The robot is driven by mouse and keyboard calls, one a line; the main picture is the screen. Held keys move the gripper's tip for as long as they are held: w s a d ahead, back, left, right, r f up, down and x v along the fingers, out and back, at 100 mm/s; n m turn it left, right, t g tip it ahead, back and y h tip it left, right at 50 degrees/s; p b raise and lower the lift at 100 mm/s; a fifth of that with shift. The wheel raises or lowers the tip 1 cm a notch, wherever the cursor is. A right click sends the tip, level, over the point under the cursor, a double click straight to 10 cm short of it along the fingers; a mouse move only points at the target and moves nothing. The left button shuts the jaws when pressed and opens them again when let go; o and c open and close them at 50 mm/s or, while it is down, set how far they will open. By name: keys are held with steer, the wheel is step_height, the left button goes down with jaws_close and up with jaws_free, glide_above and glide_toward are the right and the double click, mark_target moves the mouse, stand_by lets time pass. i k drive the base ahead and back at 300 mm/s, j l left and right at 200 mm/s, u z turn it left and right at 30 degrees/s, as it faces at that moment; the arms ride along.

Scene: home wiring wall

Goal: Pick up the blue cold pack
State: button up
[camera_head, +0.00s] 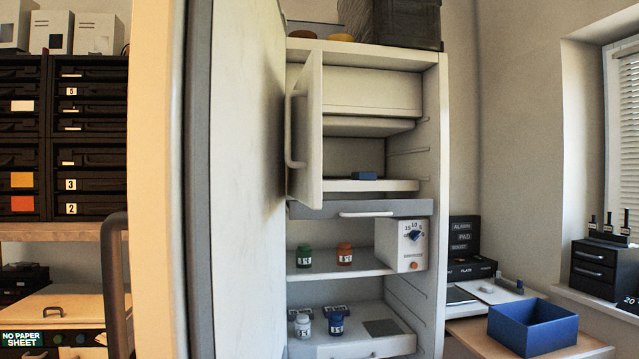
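A small flat blue block (364,175), which looks like the blue cold pack, lies on the white shelf (400,185) of the upper freezer compartment inside the open refrigerator. The inner freezer door (307,130) stands open, swung to the left with its handle showing. Nothing touches the blue pack, and its front is in clear view. My gripper is not in view.
The large outer door (235,150) stands open at the left. Below the freezer are a grey drawer (360,209), jars (304,257) and a dial box (402,245). An open blue bin (532,325) stands on the table at the right, and black drawers (90,130) are at the left.

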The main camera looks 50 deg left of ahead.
mark_target(357, 176)
steer(key=i+j+u, duration=0.15)
steer(key=u, duration=0.3)
steer(key=i+u, duration=0.6)
steer(key=u, duration=0.25)
